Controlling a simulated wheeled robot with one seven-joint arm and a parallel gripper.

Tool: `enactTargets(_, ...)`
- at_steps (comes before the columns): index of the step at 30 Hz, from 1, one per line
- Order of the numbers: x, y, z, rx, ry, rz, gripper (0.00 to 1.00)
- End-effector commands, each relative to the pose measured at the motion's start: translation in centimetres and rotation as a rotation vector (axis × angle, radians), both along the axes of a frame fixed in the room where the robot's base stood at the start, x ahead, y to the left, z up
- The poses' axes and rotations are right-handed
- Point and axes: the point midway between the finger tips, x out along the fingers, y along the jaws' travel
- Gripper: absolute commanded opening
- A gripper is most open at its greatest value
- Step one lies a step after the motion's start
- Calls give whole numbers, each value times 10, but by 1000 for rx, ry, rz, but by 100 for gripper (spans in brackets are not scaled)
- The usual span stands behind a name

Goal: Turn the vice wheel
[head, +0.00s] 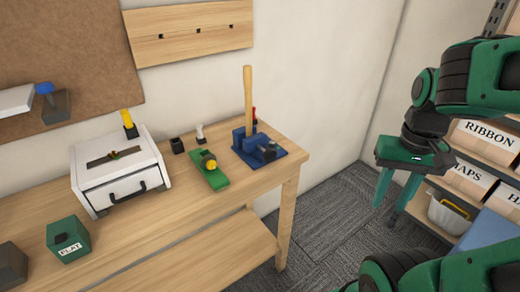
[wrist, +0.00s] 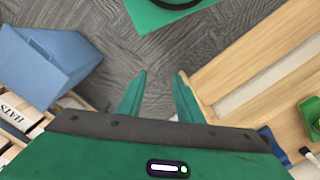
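A blue vice (head: 243,142) stands on a blue base plate at the right end of the wooden workbench. A dark round part (head: 267,152), which may be its wheel, shows on its front right side; its detail is too small to tell. A tall wooden handle (head: 248,95) stands upright at the vice. My gripper (head: 385,211) hangs over the floor to the right of the bench, well apart from the vice. Its fingers are spread and empty, as the wrist view (wrist: 158,92) also shows. A blue part, probably the vice, is partly visible at lower right in the wrist view (wrist: 270,141).
A white drawer box (head: 118,172) and a green box (head: 68,238) stand further left. Labelled boxes (head: 484,137) fill shelves at right. Carpet (head: 330,225) between bench and shelves is clear.

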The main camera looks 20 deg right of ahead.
Motion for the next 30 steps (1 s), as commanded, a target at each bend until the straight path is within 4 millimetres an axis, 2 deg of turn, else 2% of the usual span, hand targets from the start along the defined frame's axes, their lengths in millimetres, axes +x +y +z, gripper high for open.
enactTargets(6, 1, 0, 0, 0, 0, -1, 33)
enactTargets(8, -7, 0, 7, -2, -14, -7, 33)
enactTargets(11, 11, 1, 16, -9, -13, -45, 33)
enactTargets(14, 49, 5, 30, -21, -10, -125, 33)
enactTargets(17, 101, 19, 47, -33, -12, -229, 33)
enactTargets(21, 176, 57, 64, -39, -17, -382, 33)
enactTargets(24, 222, 92, 70, -37, -19, -483, 33)
enactTargets(27, 257, 125, 73, -30, -18, -570, 33)
enactTargets(30, 280, 153, 73, -23, -16, -634, 33)
